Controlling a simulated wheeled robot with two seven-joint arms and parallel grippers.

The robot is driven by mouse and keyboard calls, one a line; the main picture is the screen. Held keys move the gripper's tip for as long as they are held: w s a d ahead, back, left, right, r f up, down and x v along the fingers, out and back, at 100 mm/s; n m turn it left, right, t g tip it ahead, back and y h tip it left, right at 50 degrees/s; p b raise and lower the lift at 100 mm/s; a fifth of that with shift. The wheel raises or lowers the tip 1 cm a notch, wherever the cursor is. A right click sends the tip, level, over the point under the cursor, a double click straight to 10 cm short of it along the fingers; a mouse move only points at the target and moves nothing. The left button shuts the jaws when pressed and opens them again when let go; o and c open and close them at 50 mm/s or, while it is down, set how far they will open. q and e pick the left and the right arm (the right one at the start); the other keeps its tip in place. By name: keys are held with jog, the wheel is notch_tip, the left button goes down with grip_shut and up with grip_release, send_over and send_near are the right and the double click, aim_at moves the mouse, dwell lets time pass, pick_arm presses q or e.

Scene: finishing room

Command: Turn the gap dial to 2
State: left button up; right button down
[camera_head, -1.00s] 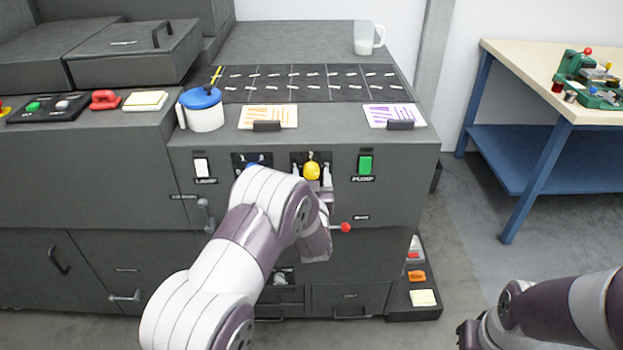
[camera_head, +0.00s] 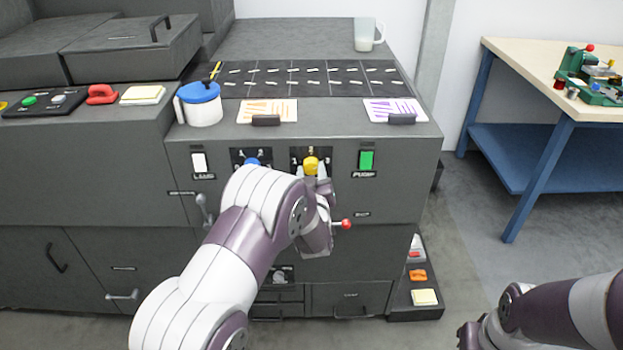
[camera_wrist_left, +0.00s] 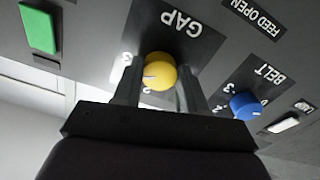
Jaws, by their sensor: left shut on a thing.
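The yellow gap dial (camera_head: 311,165) sits on a black plate on the machine's front, and it shows under the upside-down GAP label in the left wrist view (camera_wrist_left: 160,70). My left gripper (camera_head: 311,174) is shut on the dial, one finger on each side, as the left wrist view (camera_wrist_left: 160,84) shows. A white mark on the dial points left in that view. A numeral that looks like 2 shows just below the dial; other numerals are partly hidden by the fingers. My right gripper (camera_head: 468,335) is at the bottom right, away from the machine, its jaws unclear.
The blue belt dial (camera_wrist_left: 246,105) is beside the gap dial. A green switch (camera_head: 366,160) is to the right in the head view. A red-knobbed lever (camera_head: 346,224) sticks out just right of my left wrist. A blue-lidded pot (camera_head: 200,105) stands on the ledge above.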

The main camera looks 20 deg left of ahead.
pick_arm(q)
jog(key=shift+f+n+b, duration=0.25)
jog(key=shift+n+b, duration=0.5)
jog(key=shift+n, duration=0.25)
jog(key=n+b, duration=0.8)
jog(key=b, duration=0.1)
jog(key=shift+n, duration=0.3)
jog(key=shift+r+n+b, duration=0.15)
jog(key=shift+n+b, duration=1.05)
jog(key=o, duration=1.1)
jog(key=shift+r, duration=0.1)
jog(key=shift+c, duration=0.2)
jog(key=shift+s+d, duration=0.1)
jog(key=shift+s, duration=0.05)
